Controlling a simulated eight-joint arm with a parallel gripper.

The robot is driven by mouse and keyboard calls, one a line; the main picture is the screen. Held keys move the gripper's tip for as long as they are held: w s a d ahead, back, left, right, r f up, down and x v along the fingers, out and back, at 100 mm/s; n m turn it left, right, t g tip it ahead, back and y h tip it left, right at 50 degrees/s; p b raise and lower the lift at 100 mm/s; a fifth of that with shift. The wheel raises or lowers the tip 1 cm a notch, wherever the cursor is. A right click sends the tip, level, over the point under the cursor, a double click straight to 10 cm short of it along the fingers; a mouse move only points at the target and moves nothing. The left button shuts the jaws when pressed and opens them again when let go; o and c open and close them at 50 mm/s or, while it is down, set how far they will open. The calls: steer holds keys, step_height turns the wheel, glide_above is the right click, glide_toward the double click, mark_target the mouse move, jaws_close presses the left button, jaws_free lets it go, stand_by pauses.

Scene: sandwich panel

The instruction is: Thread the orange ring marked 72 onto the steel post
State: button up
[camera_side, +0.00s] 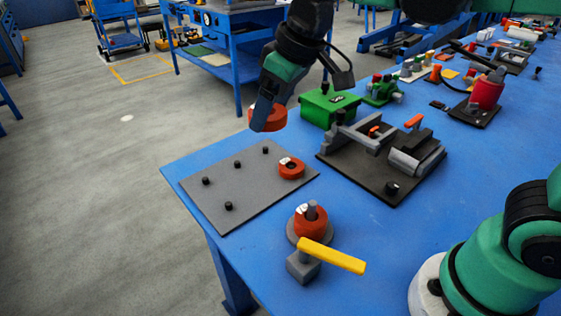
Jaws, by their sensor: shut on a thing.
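My gripper (262,122) is shut on an orange-red ring (278,118) and holds it in the air above the far edge of the grey peg plate. No number can be read on the held ring from here. A second orange-red ring (291,169) with a white label sits on the plate at its right side. A third orange-red ring (309,225) sits around the steel post (311,208) on a round grey base near the front. The post's top stands clear above that ring. The labels are too small to read.
The grey plate (233,178) has several short black pegs. A yellow-handled lever (332,256) stands just in front of the post. A dark fixture with grey clamps (410,156) and a green box (325,107) lie right of the plate. Blue table is bare between post and fixture.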

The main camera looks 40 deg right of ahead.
glide_above(314, 203)
step_height(314, 203, down, 6)
steer(key=shift+s+d+f, duration=0.1)
steer(key=shift+s+f, duration=0.05)
steer(key=shift+f, duration=1)
steer(key=shift+s+f, duration=0.1)
steer(key=shift+f, duration=1.05)
steer(key=shift+f, duration=0.1)
steer(key=shift+f, duration=0.8)
steer(key=shift+f, duration=0.15)
steer(key=shift+f, duration=0.5)
steer(key=shift+f, duration=0.55)
steer(key=o, duration=1.2)
